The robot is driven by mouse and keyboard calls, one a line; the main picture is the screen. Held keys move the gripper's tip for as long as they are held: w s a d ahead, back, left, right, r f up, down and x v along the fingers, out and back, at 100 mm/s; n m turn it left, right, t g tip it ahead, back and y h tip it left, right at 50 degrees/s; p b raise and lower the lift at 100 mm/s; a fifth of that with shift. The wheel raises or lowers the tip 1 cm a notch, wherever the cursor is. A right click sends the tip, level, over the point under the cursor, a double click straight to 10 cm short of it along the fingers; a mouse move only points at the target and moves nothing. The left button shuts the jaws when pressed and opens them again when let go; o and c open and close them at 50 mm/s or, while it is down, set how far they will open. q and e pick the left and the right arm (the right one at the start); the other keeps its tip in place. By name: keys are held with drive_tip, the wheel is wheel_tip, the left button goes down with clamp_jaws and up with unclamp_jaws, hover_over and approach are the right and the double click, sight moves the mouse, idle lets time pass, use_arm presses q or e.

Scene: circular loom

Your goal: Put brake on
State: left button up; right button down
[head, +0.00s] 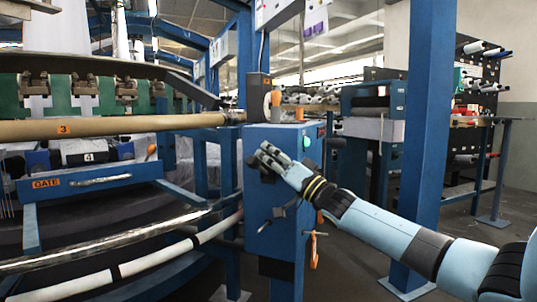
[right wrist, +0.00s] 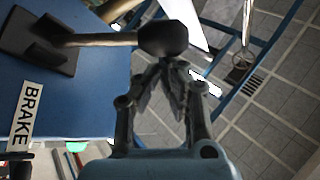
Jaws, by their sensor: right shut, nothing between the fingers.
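The brake lever (right wrist: 105,39) shows in the right wrist view as a rod from a black base plate (right wrist: 38,45) to a round black knob (right wrist: 163,39). A white "BRAKE" label (right wrist: 27,112) is on the blue panel (right wrist: 80,95) beside it. My right gripper (right wrist: 172,66) is shut and empty, its fingertips close to the knob; I cannot tell whether they touch. In the head view my right gripper (head: 264,153) is in front of the upper part of the blue control box (head: 257,190) and hides part of it. My left gripper is not in view.
A green button (head: 306,141) and an orange-handled part (head: 313,250) are on the box's right side. The loom's wooden rail (head: 120,125) and gate (head: 85,182) are at left. A blue post (head: 425,130) stands right, behind my right arm.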

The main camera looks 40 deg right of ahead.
use_arm(q)
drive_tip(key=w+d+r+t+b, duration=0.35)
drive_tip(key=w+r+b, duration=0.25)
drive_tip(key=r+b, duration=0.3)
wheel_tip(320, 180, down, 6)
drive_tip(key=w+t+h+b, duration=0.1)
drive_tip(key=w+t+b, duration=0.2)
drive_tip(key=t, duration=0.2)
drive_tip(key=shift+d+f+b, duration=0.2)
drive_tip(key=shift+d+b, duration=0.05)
drive_tip(key=shift+b, duration=0.05)
use_arm(e)
wheel_tip(320, 180, down, 10)
drive_tip(key=s+a+n+g+y, duration=0.1)
drive_tip(key=n+g+y, duration=0.6)
drive_tip(key=n, duration=1.2)
drive_tip(key=shift+a+r+n+y, duration=0.15)
drive_tip(key=shift+a+n+y, duration=0.25)
drive_tip(key=shift+y, duration=1.4)
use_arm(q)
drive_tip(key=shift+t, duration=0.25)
use_arm(e)
drive_tip(key=shift+s+a, duration=0.1)
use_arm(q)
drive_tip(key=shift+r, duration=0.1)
use_arm(e)
drive_tip(key=shift+r, duration=0.1)
